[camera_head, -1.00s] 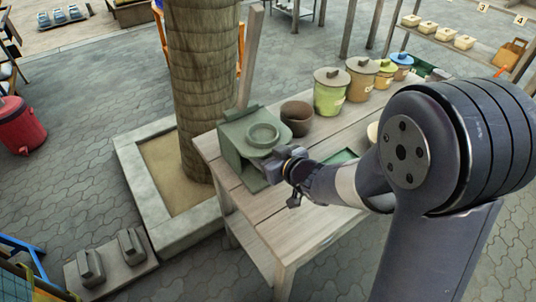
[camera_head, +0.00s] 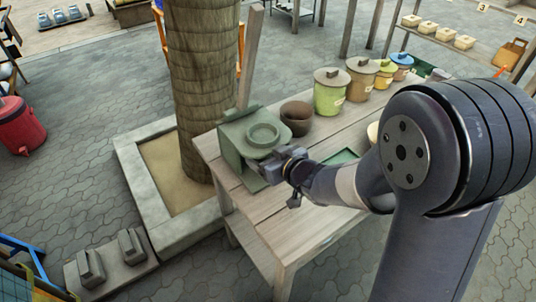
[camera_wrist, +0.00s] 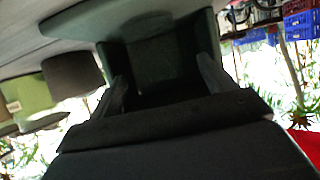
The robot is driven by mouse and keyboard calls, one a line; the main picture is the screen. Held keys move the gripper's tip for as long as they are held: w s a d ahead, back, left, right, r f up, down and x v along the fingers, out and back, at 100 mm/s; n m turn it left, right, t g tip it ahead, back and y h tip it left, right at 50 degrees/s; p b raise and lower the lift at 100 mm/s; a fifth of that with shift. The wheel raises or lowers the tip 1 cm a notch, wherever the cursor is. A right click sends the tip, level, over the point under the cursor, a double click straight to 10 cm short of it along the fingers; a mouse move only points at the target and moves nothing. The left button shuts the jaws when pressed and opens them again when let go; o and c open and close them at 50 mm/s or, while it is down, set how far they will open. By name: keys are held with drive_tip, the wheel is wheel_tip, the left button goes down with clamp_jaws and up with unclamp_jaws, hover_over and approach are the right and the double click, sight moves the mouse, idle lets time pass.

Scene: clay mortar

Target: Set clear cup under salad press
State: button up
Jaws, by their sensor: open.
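I cannot make out a clear cup in either view. The space between the fingers is dark, so a cup there could go unseen.
A brown bowl (camera_head: 297,117) stands right behind the press. Several lidded pots, the nearest a green one (camera_head: 329,97), line the table's back. A tree trunk (camera_head: 203,90) rises close to the left. The table's front boards (camera_head: 290,235) are clear.

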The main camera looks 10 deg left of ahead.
drive_tip(key=p+v, duration=0.2)
drive_tip(key=v, duration=1)
idle(1.0)
